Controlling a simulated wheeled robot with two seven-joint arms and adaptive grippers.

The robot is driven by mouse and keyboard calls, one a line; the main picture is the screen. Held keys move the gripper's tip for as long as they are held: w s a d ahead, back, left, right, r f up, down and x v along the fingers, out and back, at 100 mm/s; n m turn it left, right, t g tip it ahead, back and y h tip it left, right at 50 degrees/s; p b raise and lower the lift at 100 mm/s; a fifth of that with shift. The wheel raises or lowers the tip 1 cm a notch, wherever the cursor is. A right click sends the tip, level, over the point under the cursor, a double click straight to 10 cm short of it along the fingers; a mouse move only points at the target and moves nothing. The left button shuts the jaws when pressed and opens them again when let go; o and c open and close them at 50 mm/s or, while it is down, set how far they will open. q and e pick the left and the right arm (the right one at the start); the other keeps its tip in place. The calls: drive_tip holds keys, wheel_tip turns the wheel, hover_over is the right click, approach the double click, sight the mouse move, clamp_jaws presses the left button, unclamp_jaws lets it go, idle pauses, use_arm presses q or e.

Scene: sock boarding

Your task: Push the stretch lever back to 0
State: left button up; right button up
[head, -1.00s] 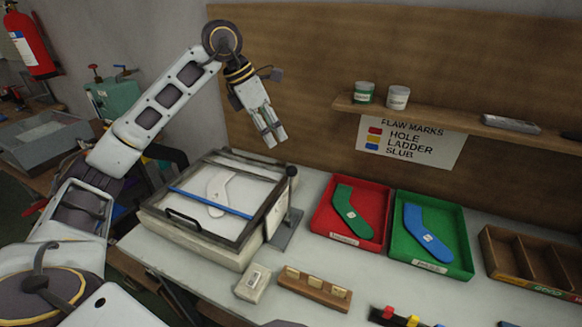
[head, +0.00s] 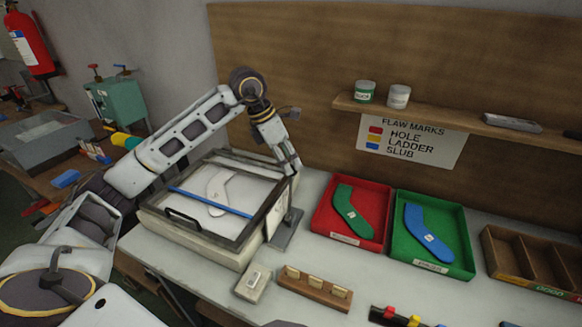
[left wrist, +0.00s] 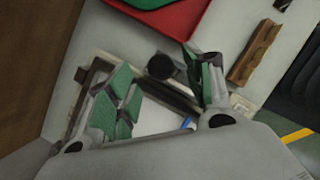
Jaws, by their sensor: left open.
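The stretch lever stands at the right side of the boarding frame (head: 185,243); its grey base plate (head: 287,230) shows in the head view. Its round black knob (left wrist: 160,66) shows in the left wrist view, between the spread fingertips, with no clear contact. In the head view the knob is mostly hidden by my left gripper (head: 290,170), which is open and points down at the lever's top. The green-padded fingers of the left gripper (left wrist: 156,82) are apart in the wrist view. A pale sock shape (head: 217,187) lies in the frame under a blue bar (head: 210,203). My right gripper is not in view.
A red tray (head: 322,218) with a green sock and a green tray (head: 462,235) with a blue sock lie to the right. A small white box (head: 252,284) and a wooden block rack (head: 315,290) stand in front. A shelf (head: 450,122) hangs on the back board.

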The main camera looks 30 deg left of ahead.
sight(291, 166)
use_arm(q)
drive_tip(key=shift+x, duration=1.7)
